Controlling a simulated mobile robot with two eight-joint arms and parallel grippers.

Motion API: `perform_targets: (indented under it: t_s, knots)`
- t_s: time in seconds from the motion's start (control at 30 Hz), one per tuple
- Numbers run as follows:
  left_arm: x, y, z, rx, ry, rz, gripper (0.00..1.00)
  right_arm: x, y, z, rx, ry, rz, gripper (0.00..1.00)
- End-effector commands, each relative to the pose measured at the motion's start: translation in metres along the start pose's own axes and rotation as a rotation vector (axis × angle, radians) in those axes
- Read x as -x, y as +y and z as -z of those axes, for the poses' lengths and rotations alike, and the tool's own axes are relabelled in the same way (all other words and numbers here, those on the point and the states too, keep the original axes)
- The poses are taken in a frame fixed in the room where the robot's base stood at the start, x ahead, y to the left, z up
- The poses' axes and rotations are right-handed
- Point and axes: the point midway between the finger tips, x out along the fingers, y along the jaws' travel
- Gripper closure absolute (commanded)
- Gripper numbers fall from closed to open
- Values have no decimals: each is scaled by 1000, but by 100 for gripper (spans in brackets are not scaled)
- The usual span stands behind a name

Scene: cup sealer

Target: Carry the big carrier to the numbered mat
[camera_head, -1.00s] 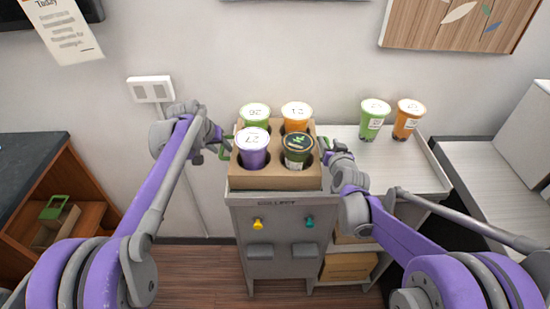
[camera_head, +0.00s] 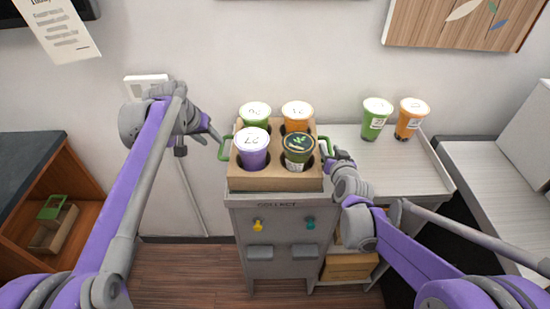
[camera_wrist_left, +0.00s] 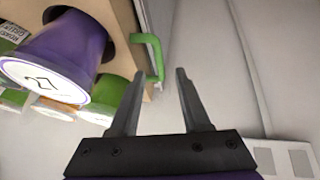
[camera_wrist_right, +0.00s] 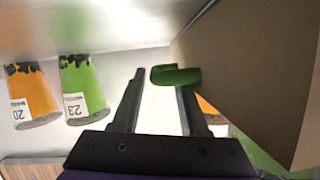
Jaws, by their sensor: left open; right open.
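The big carrier (camera_head: 265,182) is a cardboard holder with several lidded cups, upright on a grey cabinet marked COLLECT (camera_head: 262,207). Its left green handle (camera_head: 224,150) also shows in the left wrist view (camera_wrist_left: 153,55). My left gripper (camera_head: 214,136) is open and empty, just left of that handle; its fingers (camera_wrist_left: 162,75) point toward the handle side. My right gripper (camera_wrist_right: 160,80) is open at the carrier's right side, with the right green handle (camera_wrist_right: 175,75) by its fingertips. Whether that handle is between the fingers I cannot tell. I see no numbered mat.
A green cup (camera_head: 376,119) and an orange cup (camera_head: 410,118) stand on the white counter (camera_head: 385,165) to the right. A small carrier with a green handle (camera_head: 52,207) sits in the wooden shelf at left. A wall socket (camera_head: 146,83) is behind my left arm.

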Motion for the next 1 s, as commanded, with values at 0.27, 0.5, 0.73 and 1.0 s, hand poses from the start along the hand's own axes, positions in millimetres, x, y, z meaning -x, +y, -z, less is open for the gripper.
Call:
perform_targets:
  t_s: [0.27,0.5,0.73,1.0]
  knots:
    - [0,0,0,0,0,0,53,41,0,5,2,11,-4,53]
    - [1,0,1,0,1,0,53,55,0,10,3,18,-5,53]
    - [2,1,1,0,1,0,53,56,0,11,4,20,-6,53]
    - [2,1,1,0,1,0,53,56,1,11,4,20,-6,53]
